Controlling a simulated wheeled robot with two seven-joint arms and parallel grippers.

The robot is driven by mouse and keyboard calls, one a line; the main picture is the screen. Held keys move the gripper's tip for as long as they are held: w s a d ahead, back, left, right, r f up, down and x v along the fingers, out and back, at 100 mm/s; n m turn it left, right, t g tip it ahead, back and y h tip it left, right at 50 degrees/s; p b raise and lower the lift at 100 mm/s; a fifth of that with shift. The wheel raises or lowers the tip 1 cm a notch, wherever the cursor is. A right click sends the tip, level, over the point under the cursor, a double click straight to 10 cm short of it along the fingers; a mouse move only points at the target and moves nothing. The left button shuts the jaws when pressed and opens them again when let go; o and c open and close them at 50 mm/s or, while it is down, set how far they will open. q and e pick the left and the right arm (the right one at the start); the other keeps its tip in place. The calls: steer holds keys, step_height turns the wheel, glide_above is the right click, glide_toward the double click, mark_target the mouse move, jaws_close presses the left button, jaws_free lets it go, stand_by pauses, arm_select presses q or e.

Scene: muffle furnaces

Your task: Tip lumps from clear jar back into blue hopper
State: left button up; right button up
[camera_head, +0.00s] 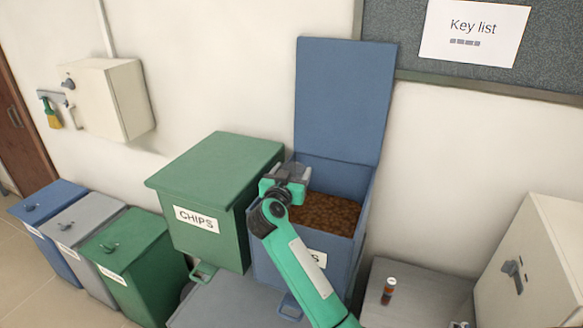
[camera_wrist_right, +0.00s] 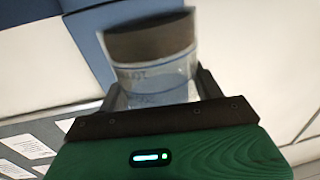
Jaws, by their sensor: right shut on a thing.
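The blue hopper (camera_head: 361,238) stands in the middle of the head view with its lid (camera_head: 344,100) swung up against the wall. Brown lumps (camera_head: 325,213) lie inside it. My right gripper (camera_head: 290,177) is at the hopper's left rim, next to the green CHIPS bin. In the right wrist view it is shut on the clear jar (camera_wrist_right: 155,82). A dark brown band (camera_wrist_right: 150,38) covers the jar's far end; I cannot tell whether it is a lid or contents. The jar cannot be made out clearly in the head view. My left gripper is out of view.
The closed green CHIPS bin (camera_head: 215,160) stands left of the hopper, close to my gripper. Several smaller lidded bins, one of them grey (camera_head: 83,222), stand at far left. A small brown bottle (camera_head: 388,291) stands on a grey surface at right, near a cream cabinet (camera_head: 545,265).

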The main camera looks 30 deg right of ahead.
steer(key=shift+a+f, duration=0.1)
steer(key=shift+f, duration=0.15)
steer(key=shift+s+a+r+m, duration=0.1)
steer(key=shift+m, duration=0.2)
steer(key=shift+r+m, duration=0.1)
steer(key=shift+m, duration=0.4)
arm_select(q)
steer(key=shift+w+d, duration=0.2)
arm_select(e)
steer(key=shift+r+m, duration=0.15)
steer(key=shift+m, duration=0.45)
steer(key=shift+m, duration=0.7)
steer(key=shift+r, duration=0.1)
